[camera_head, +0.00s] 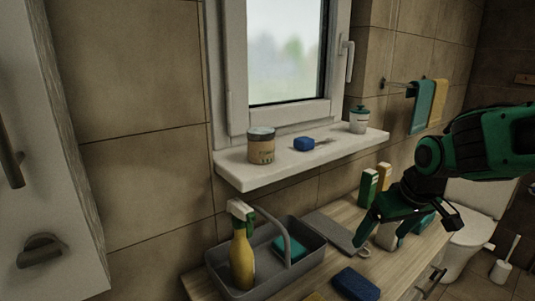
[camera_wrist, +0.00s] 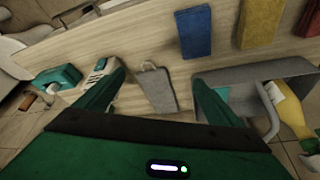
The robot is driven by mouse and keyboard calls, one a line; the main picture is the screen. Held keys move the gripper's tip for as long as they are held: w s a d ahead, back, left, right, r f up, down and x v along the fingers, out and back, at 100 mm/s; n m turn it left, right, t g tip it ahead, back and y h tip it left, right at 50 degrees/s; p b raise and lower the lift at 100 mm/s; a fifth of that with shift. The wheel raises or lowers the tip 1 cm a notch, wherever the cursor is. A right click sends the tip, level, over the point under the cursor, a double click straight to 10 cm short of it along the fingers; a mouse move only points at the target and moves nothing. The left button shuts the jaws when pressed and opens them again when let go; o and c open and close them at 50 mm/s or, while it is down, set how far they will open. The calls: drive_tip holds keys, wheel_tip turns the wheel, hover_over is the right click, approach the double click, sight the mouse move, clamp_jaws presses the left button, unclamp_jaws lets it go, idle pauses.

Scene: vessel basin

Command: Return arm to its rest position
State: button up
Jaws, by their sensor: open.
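My gripper (camera_head: 383,232) is green and black, on my green arm at the right of the head view. It hangs above the wooden counter (camera_head: 395,280) with its fingers pointing down. In the wrist view the two fingers of my gripper (camera_wrist: 160,78) stand apart. Nothing is held between them. Below the gap a flat grey item with a loop (camera_wrist: 158,92) lies on the counter. A white-and-teal item (camera_wrist: 100,72) shows beside the left finger, partly hidden by it.
A grey caddy (camera_head: 214,270) with a yellow spray bottle (camera_head: 242,258) stands on the counter. A blue item (camera_head: 356,284) lies near its front. A toilet (camera_head: 470,225) stands right.

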drive_tip(key=s+d+f+m+g, duration=0.1)
drive_tip(key=s+d+m, duration=0.3)
drive_tip(key=s, duration=0.7)
drive_tip(key=s+d+f+m+g, duration=0.2)
drive_tip(key=s+d+m+g, duration=0.1)
drive_tip(key=s+d, duration=0.6)
drive_tip(key=s+m, duration=0.1)
drive_tip(key=s, duration=0.2)
drive_tip(key=shift+s+m+h, duration=0.25)
drive_tip(key=shift+m+h, duration=0.15)
drive_tip(key=shift+f, duration=0.1)
drive_tip(key=shift+w+d+f, duration=0.1)
drive_tip(key=shift+w+f, duration=0.15)
drive_tip(key=shift+w, duration=0.4)
